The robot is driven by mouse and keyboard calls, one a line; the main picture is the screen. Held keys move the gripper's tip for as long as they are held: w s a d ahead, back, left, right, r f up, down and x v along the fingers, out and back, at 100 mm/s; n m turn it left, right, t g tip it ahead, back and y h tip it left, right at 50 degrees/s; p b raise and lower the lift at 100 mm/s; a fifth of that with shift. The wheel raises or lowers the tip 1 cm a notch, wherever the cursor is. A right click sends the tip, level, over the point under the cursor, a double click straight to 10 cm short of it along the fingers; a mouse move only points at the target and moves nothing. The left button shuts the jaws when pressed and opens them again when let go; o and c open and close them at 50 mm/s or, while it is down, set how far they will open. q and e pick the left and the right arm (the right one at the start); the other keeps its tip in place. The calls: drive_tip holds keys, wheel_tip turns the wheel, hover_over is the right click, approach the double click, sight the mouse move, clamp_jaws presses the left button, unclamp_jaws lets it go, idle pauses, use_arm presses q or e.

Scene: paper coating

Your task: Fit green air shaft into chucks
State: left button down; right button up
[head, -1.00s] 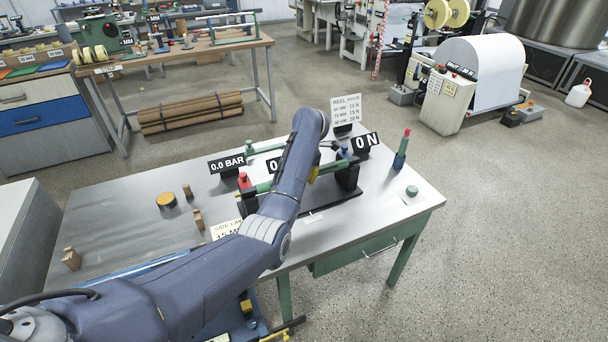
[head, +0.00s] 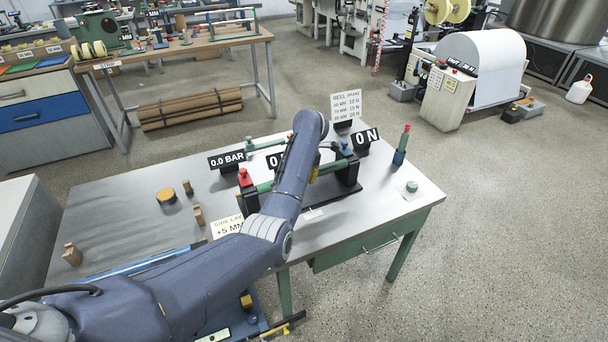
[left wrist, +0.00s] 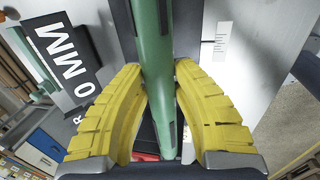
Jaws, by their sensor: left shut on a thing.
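The green air shaft (head: 264,187) spans the two black chuck stands on the steel table, partly hidden behind my left arm. The left stand (head: 248,204) has a red top; the right stand (head: 348,176) is at the other end. I cannot tell whether the shaft's ends are seated in the chucks. My left gripper (head: 312,174) is mostly hidden by its arm in the head view. In the left wrist view its yellow fingers (left wrist: 161,98) are shut on the shaft (left wrist: 152,45), one on each side. My right gripper is not in view.
Signs reading 0.0 BAR (head: 227,160) and 0 N (head: 366,138) stand behind the stands. A red-topped green and blue post (head: 402,146) stands at the right. Small wooden blocks and a yellow-topped disc (head: 166,196) lie left. The table's front left is mostly bare.

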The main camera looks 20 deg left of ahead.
use_arm(q)
drive_tip(key=shift+f, duration=0.1)
drive_tip(key=c, duration=1.1)
unclamp_jaws()
drive_tip(key=shift+f, duration=0.15)
wheel_tip(320, 180, up, 12)
drive_tip(key=s+d, duration=0.1)
drive_tip(key=shift+s+d, duration=0.3)
drive_tip(key=shift+s, duration=0.1)
